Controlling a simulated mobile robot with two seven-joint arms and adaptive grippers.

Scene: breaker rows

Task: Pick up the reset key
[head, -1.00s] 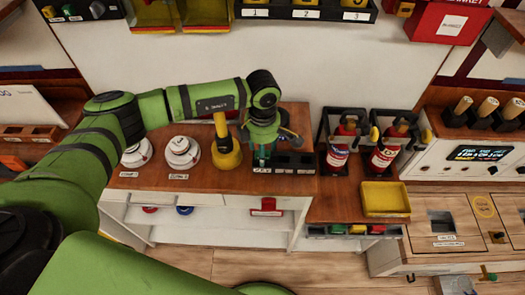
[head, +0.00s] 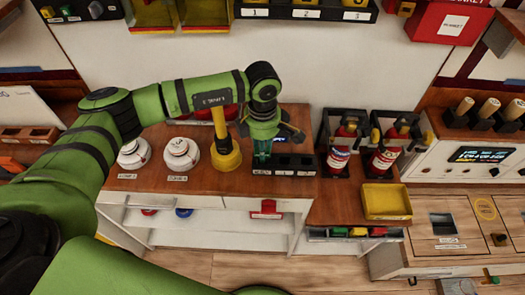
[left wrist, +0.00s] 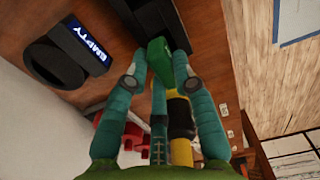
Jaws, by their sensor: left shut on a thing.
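My left gripper (head: 263,152) is at the left end of a black slotted rack (head: 296,165) on the wooden counter in the head view, fingers pointing down. In the left wrist view its teal fingers (left wrist: 160,82) are shut on a dark green block-like thing (left wrist: 158,57), probably the reset key; no name on it can be read. The fingers hide much of this thing in the head view. I cannot tell whether it is clear of the rack. My right gripper is not in view.
A yellow cone-based post (head: 225,155) stands close left of the gripper, with two white round items (head: 181,153) beyond it. Two red extinguishers (head: 338,157) and a yellow tray (head: 386,201) are to the right. A black part labelled EMPTY (left wrist: 62,62) shows in the wrist view.

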